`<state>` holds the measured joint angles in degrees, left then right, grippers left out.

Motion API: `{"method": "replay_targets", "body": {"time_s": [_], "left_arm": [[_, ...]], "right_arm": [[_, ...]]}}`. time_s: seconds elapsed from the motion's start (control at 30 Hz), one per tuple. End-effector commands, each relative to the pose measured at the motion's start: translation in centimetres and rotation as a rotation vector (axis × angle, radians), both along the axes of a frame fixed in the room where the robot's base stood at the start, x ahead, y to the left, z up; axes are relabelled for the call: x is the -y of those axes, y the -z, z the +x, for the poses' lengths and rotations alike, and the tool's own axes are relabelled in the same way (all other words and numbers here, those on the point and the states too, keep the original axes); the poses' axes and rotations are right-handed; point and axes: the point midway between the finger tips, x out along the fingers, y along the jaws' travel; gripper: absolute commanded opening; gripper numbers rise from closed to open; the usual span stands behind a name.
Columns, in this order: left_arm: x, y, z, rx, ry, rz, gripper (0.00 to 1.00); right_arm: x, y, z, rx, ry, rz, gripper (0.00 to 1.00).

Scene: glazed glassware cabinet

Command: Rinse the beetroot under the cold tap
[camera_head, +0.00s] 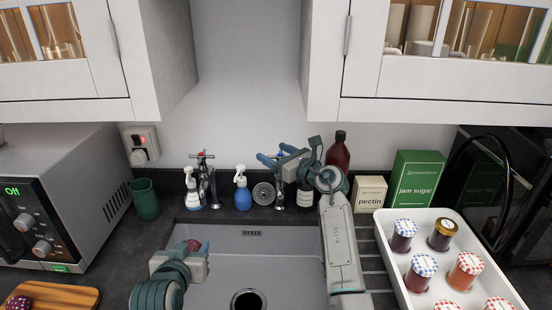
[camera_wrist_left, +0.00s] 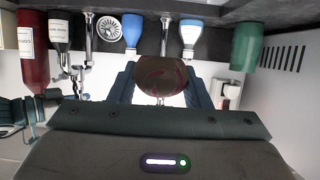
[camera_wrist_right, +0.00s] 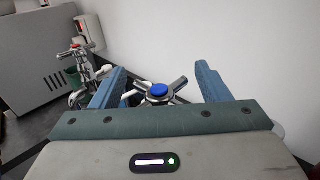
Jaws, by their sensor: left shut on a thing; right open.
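The dark red beetroot (camera_wrist_left: 165,77) is held between my left gripper's fingers (camera_wrist_left: 160,88); a bit of the beetroot (camera_head: 194,245) shows in the head view. My left gripper (camera_head: 192,252) is shut on it above the left part of the sink (camera_head: 250,264). The cold tap has a blue-capped cross handle (camera_wrist_right: 157,91) in the right wrist view. My right gripper (camera_wrist_right: 160,84) is open, one finger either side of that handle; contact cannot be told. In the head view my right gripper (camera_head: 279,156) hides the handle above the cold tap's body (camera_head: 280,192). I see no running water.
The red-topped tap (camera_head: 205,178) stands left of the cold one. Spray bottles (camera_head: 242,188), a dark bottle (camera_head: 305,195) and a red bottle (camera_head: 339,153) line the back. A white tray of jars (camera_head: 384,235) stands right; a wooden board (camera_head: 75,296) lies front left.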

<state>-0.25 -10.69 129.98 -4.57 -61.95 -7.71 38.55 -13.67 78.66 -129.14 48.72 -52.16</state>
Motion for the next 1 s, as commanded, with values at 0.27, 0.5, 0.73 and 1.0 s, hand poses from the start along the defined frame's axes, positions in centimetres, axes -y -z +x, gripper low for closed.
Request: {"method": "replay_targets", "body": {"time_s": [0.27,0.5,0.73,1.0], "left_arm": [[0.0,0.0,0.0,0.0,0.0,0.0,0.2],[0.0,0.0,0.0,0.0,0.0,0.0,0.2],[0.0,1.5,0.0,0.0,0.0,0.0,0.2],[0.0,5.3,0.0,0.001,0.0,0.0,0.2]], "right_arm": [[-0.1,0.0,0.1,-0.001,0.0,-0.001,0.7],[-0.1,0.0,0.1,-0.001,0.0,-0.001,0.29],[-0.1,0.5,0.2,0.001,-0.048,-0.002,0.29],[-0.3,0.5,-0.1,0.002,-0.219,-0.002,0.29]]}}
